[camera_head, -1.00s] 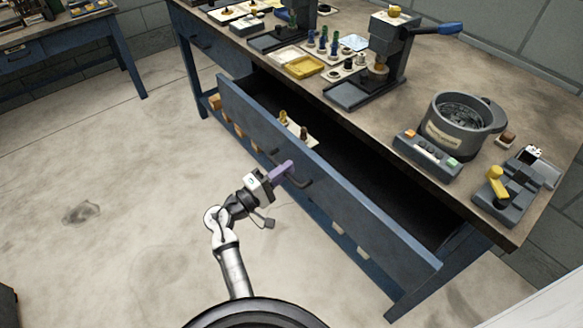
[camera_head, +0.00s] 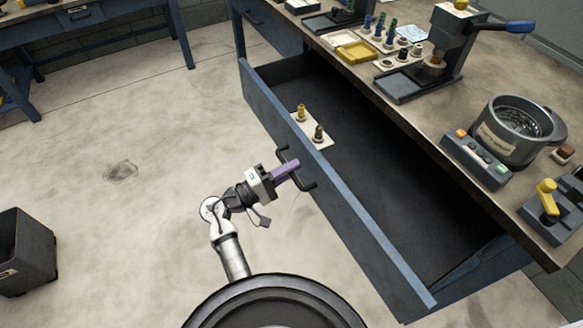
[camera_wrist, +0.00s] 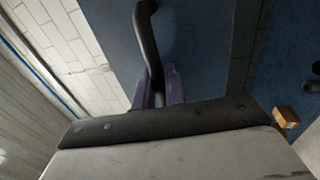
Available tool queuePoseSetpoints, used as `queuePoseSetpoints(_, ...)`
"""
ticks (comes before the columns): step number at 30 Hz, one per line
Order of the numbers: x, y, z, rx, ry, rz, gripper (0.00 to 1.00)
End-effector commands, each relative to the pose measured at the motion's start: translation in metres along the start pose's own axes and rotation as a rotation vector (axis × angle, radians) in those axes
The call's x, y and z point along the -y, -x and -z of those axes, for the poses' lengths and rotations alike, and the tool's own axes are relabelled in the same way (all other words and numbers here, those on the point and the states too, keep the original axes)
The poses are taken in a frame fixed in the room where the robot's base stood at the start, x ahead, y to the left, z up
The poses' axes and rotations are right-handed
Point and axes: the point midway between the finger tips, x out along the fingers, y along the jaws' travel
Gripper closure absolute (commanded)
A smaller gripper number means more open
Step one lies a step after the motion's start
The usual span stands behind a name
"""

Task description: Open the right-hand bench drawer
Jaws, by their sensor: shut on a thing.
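The right-hand bench drawer (camera_head: 352,222) is a blue-fronted drawer standing far out from under the bench, its dark inside (camera_head: 385,165) in open view. A dark bar handle (camera_head: 308,180) sits on its front. My gripper (camera_head: 292,168), with purple fingers, is shut on this handle. In the wrist view the handle (camera_wrist: 148,40) runs down between the purple fingers (camera_wrist: 158,88), with the blue drawer front behind it.
The bench top (camera_head: 440,115) carries a press (camera_head: 430,60), a round pot (camera_head: 512,130) and trays. A dark bin (camera_head: 25,250) stands at left. The floor (camera_head: 130,215) between is clear.

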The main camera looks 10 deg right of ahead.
Motion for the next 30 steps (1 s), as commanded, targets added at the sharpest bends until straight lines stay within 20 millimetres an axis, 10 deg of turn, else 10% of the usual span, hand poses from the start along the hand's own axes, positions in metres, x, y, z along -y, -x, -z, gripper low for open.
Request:
queuePoseSetpoints(4,0.001,0.0,0.0,0.0,0.001,0.001,0.83)
queuePoseSetpoints(16,0.002,0.01,0.001,-0.002,-0.001,0.0,0.83)
queuePoseSetpoints(30,0.002,0.109,0.001,-0.004,-0.001,0.0,0.83)
